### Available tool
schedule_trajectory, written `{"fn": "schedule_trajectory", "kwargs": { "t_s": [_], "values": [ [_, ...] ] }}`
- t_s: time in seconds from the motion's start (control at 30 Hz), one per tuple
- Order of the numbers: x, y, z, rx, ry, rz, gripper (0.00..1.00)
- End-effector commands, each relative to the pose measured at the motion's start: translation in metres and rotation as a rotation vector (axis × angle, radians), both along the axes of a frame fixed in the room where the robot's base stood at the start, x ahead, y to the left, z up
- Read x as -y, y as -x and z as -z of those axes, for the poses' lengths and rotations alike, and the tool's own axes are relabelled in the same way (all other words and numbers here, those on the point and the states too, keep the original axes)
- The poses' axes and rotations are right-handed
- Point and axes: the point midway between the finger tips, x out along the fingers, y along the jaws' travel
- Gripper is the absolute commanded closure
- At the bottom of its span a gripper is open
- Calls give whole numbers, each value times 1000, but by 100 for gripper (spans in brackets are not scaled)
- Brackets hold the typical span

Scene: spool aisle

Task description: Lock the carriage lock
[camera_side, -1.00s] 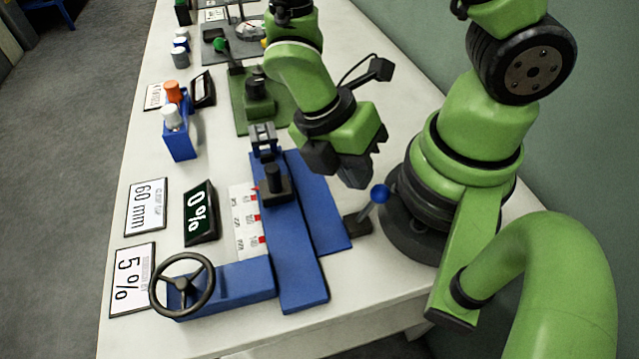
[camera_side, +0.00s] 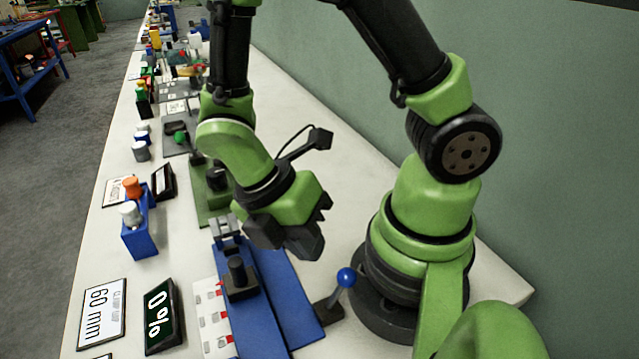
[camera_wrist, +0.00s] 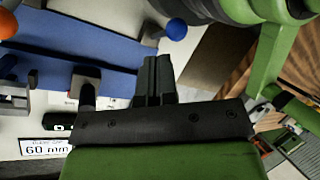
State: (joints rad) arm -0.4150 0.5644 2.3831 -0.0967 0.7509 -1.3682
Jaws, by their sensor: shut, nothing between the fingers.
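A lever with a blue ball knob (camera_side: 346,277) stands on a dark base (camera_side: 327,312) at the right edge of the blue bed (camera_side: 285,300); I take it for the carriage lock. The lever leans toward the right. The knob also shows in the wrist view (camera_wrist: 176,28), just beyond my fingertips. My gripper (camera_side: 307,243) is shut and empty, above the bed and up and left of the knob in the side view, apart from it. In the wrist view the two fingers (camera_wrist: 156,80) are together. A dark block with a post (camera_side: 238,275) sits on the bed.
A 0% display (camera_side: 161,315) and a 60 mm card (camera_side: 95,312) lie left of the bed. A blue box with orange and white knobs (camera_side: 140,235) stands farther back. A green fixture (camera_side: 212,200) is behind the bed.

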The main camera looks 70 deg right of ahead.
Motion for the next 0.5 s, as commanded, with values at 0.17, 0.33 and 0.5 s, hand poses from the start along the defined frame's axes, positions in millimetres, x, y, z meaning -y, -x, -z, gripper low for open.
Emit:
{"fn": "schedule_trajectory", "kwargs": {
  "t_s": [0.17, 0.33, 0.5],
  "values": [
    [5, -17, -24, 8, -3, 5, 100],
    [21, -10, -54, 9, -2, 5, 100],
    [35, -5, -79, 7, -1, 4, 100]
  ]
}}
